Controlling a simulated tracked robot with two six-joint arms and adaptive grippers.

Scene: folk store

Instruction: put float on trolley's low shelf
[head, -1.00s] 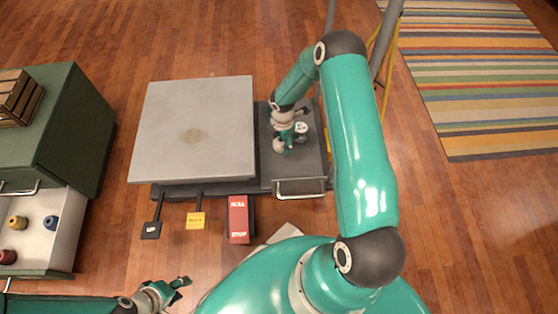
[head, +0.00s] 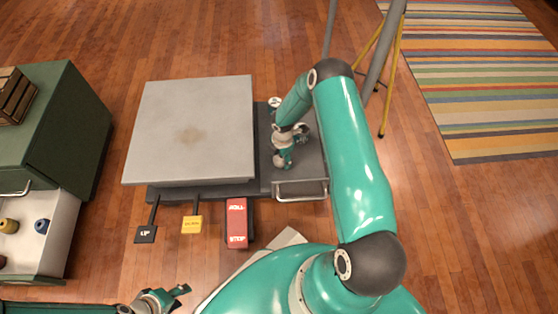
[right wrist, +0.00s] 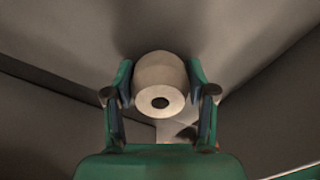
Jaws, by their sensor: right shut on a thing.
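The float (right wrist: 163,76) is a pale cylinder with a dark hole in its end face. In the right wrist view it sits between the two fingers of my right gripper (right wrist: 160,88), which is shut on it. In the head view my right gripper (head: 283,159) is low over the dark grey lower deck of the trolley (head: 311,166), right of the raised pale grey top plate (head: 190,110). The float cannot be made out clearly there, and I cannot tell whether it touches the deck. My left gripper (head: 168,297) is empty and open at the bottom edge.
Pedals stick out in front: a black one (head: 146,234), a yellow one (head: 192,224) and a red roll/stop one (head: 237,222). A metal handle (head: 300,190) is at the deck's front. A green cabinet (head: 75,135) with an open drawer stands left. Grey and yellow poles (head: 385,105) stand right.

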